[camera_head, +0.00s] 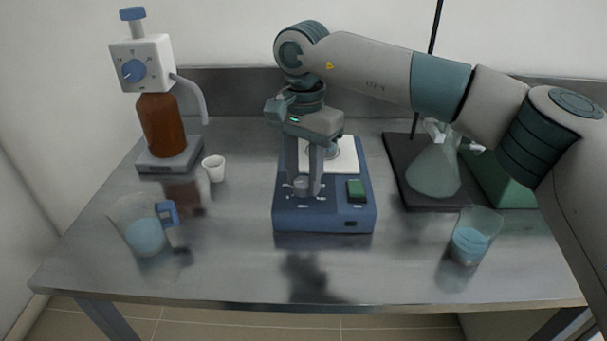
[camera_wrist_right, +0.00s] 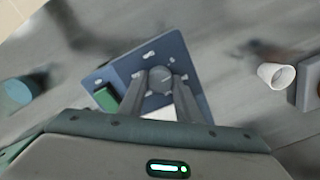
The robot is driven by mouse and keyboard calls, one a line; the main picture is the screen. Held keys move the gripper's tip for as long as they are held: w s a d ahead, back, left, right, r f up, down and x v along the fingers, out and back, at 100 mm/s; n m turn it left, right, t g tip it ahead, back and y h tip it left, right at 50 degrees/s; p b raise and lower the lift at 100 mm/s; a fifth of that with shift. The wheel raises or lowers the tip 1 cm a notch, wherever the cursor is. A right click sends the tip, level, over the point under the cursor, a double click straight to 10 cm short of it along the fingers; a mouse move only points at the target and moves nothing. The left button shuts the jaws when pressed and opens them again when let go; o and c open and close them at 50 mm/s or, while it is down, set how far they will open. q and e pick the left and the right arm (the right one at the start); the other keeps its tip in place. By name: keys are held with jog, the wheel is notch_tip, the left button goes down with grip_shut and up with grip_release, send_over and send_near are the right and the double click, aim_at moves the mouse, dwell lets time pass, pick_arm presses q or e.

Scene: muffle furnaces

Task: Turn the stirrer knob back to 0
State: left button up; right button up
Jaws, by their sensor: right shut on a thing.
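The blue stirrer (camera_head: 325,222) stands in the middle of the table, with a white top plate (camera_head: 347,160) and a green switch (camera_head: 356,190) on its front panel. Its grey knob (camera_head: 301,187) is left of the switch; in the right wrist view the round knob (camera_wrist_right: 161,80) shows between the fingers. My right gripper (camera_head: 302,192) reaches down from above and is shut on the knob, one finger on each side. In the right wrist view the gripper (camera_wrist_right: 160,88) also straddles it. The knob's exact setting cannot be read. My left gripper is not in view.
A bottle with a dispenser (camera_head: 162,125) stands on a grey scale (camera_head: 170,160) at the left, near a white cup (camera_head: 214,168). Beakers with blue liquid stand at front left (camera_head: 145,236) and right (camera_head: 469,245). A flask (camera_head: 434,172) stands on a dark base at right.

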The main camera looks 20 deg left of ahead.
jog(key=shift+w+r+n, duration=0.1)
jog(key=shift+r+n, duration=0.05)
jog(key=shift+n, duration=2.05)
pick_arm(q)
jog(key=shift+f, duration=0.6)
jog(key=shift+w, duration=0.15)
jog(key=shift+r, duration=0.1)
pick_arm(e)
jog(key=o, duration=1.1)
jog(key=shift+c, duration=0.2)
